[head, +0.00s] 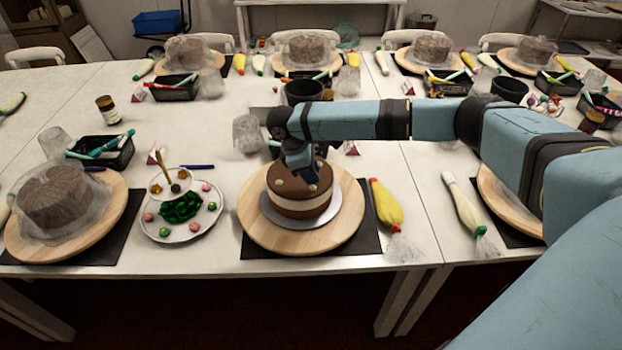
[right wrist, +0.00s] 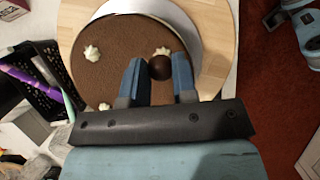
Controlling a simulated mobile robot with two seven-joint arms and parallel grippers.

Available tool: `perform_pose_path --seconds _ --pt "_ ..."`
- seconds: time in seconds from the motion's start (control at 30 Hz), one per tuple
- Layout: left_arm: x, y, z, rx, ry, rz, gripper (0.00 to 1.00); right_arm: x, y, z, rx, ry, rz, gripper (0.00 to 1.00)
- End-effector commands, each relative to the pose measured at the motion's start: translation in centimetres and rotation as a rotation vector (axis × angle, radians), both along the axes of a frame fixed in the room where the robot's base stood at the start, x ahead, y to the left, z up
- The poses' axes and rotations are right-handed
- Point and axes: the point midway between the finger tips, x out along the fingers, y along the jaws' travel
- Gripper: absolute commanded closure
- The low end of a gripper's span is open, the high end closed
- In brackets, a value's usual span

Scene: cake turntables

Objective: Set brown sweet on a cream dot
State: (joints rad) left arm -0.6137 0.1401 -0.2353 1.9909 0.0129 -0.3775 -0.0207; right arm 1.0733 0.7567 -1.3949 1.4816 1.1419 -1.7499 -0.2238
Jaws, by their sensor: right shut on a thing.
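The round brown cake (head: 300,205) has a pale middle band and stands on a white board on a wooden turntable (head: 262,232). White cream dots sit on its top; in the right wrist view one dot (right wrist: 92,53) is at the left and another dot (right wrist: 163,49) is right by the sweet. My right gripper (right wrist: 157,68) is shut on the round brown sweet (right wrist: 160,68), over the cake top. I cannot tell whether the sweet touches the dot. In the head view my right gripper (head: 304,176) hides part of the cake top. My left gripper is not in view.
A plate (head: 150,229) with green leaves, coloured sweets and a small bowl (head: 156,181) stands left of the cake. A yellow piping bag (head: 386,204) lies close on the right. A wrapped cake (head: 55,198) is at the far left. A black tray (head: 112,158) stands behind the plate.

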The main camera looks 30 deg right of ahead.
Motion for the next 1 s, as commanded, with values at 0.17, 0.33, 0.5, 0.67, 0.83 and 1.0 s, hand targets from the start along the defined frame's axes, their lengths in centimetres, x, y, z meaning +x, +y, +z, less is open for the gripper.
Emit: perform_pose_path --seconds 0.17,0.33,0.5,0.67,0.83,1.0 --pt "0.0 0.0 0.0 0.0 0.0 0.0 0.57 0.0 0.0 -2.5 -0.001 0.002 0.001 0.96" --pt "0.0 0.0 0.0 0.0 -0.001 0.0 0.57 0.0 0.0 -2.6 -0.001 0.001 0.001 0.96" --pt "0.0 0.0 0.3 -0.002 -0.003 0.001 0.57 -0.1 0.0 -2.8 0.0 0.002 0.001 0.96" --pt "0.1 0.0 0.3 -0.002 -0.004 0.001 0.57 0.0 0.0 -2.8 -0.001 0.001 0.001 0.48" --pt "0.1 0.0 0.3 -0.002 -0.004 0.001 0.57 0.0 0.0 -2.8 -0.001 0.001 0.001 0.48" --pt "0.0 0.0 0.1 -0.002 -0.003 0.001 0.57 0.0 0.1 -2.4 0.0 0.0 0.0 0.48"
